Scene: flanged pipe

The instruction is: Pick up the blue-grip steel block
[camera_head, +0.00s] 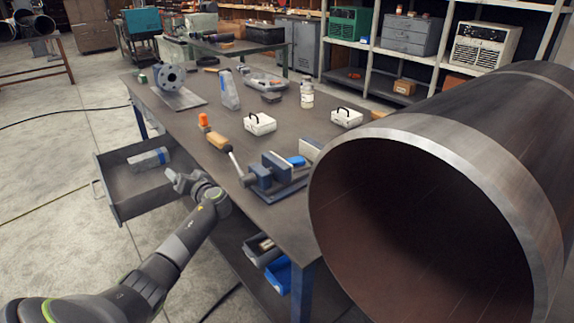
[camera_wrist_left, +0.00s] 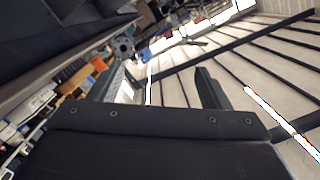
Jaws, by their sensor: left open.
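My left gripper (camera_head: 176,181) is just right of and in front of this block, near the drawer's right side. It is open and appears empty and apart from the block. In the left wrist view the two fingers of my left gripper (camera_wrist_left: 162,88) stand apart. I cannot make out the drawer block for certain there. My right gripper is not in view.
The open drawer (camera_head: 118,198) juts out from the workbench (camera_head: 270,205). A large pipe (camera_head: 430,133) blocks the right side.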

